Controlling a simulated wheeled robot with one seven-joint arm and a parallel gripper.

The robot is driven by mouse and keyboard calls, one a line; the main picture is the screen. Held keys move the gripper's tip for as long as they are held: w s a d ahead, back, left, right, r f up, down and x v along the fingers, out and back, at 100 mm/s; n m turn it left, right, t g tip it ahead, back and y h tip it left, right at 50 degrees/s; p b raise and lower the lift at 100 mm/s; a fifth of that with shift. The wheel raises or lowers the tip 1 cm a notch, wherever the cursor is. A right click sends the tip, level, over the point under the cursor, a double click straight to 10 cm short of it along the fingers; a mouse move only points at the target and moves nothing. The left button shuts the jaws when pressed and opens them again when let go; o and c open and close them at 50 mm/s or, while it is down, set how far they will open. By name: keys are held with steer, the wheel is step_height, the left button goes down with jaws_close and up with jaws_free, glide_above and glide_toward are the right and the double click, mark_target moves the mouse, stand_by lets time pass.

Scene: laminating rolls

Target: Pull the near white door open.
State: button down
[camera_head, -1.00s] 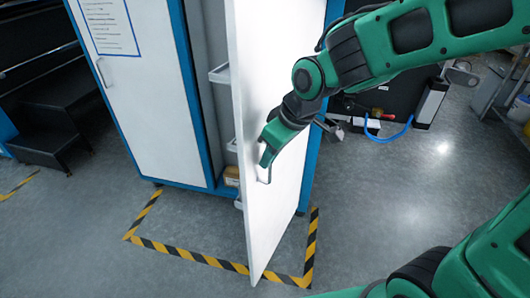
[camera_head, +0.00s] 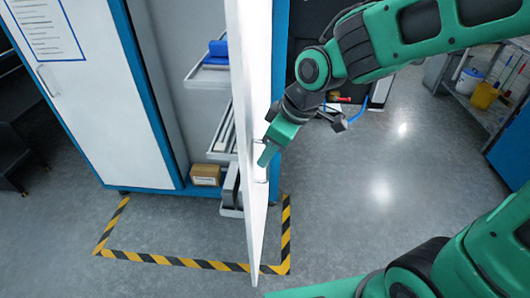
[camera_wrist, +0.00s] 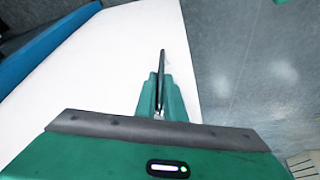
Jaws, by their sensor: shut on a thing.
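The near white door (camera_head: 249,120) stands wide open from the blue-framed cabinet and is seen almost edge-on in the head view. It fills much of the left and middle of the wrist view (camera_wrist: 95,75). My gripper (camera_head: 262,172) is at the door's outer face, shut on the door handle (camera_head: 261,180). In the wrist view the fingers (camera_wrist: 161,100) close around the dark handle bar (camera_wrist: 162,62). The exact contact of the fingertips is small and partly hidden.
The open cabinet shows shelves (camera_head: 208,78) with a blue item and a cardboard box (camera_head: 205,175). The other white door (camera_head: 90,95), with a paper sheet, is shut. Yellow-black tape (camera_head: 180,261) marks the floor. Open floor lies right of the door.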

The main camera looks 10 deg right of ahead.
steer(key=shift+w+d+r, duration=0.1)
steer(key=shift+w+r, duration=0.05)
steer(key=shift+w, duration=0.25)
steer(key=c, duration=1.8)
jaws_free()
steer(key=shift+w, duration=0.1)
steer(key=shift+c, duration=0.2)
steer(key=shift+s, duration=0.2)
steer(key=v, duration=1)
steer(key=shift+r, duration=0.2)
steer(key=shift+s, duration=0.1)
